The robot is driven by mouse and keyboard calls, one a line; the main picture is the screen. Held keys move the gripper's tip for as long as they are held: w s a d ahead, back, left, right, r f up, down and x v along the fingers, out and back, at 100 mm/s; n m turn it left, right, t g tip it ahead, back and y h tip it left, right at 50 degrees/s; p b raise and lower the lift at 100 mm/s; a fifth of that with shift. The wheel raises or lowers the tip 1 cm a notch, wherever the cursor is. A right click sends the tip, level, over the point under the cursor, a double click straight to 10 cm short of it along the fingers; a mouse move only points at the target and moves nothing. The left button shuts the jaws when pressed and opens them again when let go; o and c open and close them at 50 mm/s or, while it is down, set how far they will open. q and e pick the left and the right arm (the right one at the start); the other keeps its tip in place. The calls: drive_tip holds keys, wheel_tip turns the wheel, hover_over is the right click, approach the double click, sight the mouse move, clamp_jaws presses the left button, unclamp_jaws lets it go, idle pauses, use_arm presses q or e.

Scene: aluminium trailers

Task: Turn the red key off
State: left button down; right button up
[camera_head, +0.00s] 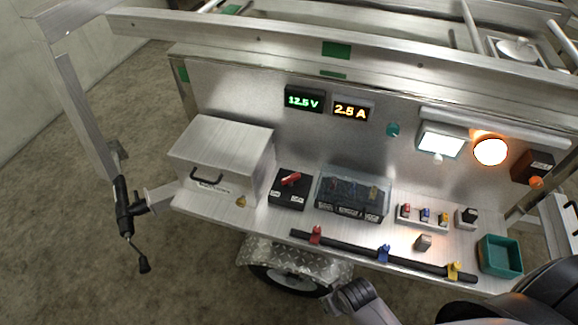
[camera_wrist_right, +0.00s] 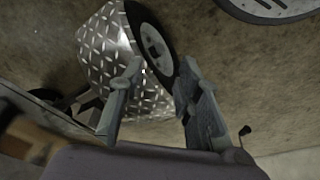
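The red key (camera_head: 291,179) sits on top of a black switch box (camera_head: 290,188) with small white labels. The box stands on the metal shelf, between the silver lidded box and a clear-covered block. The key lies slantwise; the labels are too small to read. My right gripper (camera_head: 352,297) shows partly at the bottom edge of the head view, in front of and below the shelf, well apart from the key. In the right wrist view its two fingers (camera_wrist_right: 158,80) are spread with nothing between them. The key is not in that view. My left gripper is not in view.
A black rail (camera_head: 345,246) with red, blue and yellow clips runs along the shelf's front edge. The clear-covered block (camera_head: 351,195) stands right of the switch box, the silver box (camera_head: 222,158) left. Displays (camera_head: 303,100) read 12.5 V and 2.5 A.

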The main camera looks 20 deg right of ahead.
drive_tip(key=w+a+r+m+y+p, duration=0.1)
drive_tip(key=w+a+r, duration=0.15)
drive_tip(key=r, duration=0.55)
drive_tip(key=w+a+r+p, duration=0.1)
drive_tip(key=w+r, duration=0.2)
drive_tip(key=r, duration=0.4)
drive_tip(key=w+a+r+m+y, duration=0.2)
drive_tip(key=w+a+r+m, duration=0.1)
drive_tip(key=w+a+r, duration=0.5)
drive_tip(key=m+g+h, duration=0.3)
drive_tip(key=m, duration=1.1)
approach(291, 176)
drive_tip(key=f, duration=0.6)
drive_tip(key=f+p, duration=0.1)
drive_tip(key=f, duration=0.1)
drive_tip(key=shift+s+a+f, duration=0.2)
drive_tip(key=shift+s+f, duration=0.05)
drive_tip(key=shift+f, duration=0.15)
drive_tip(key=shift+c, duration=0.2)
clamp_jaws()
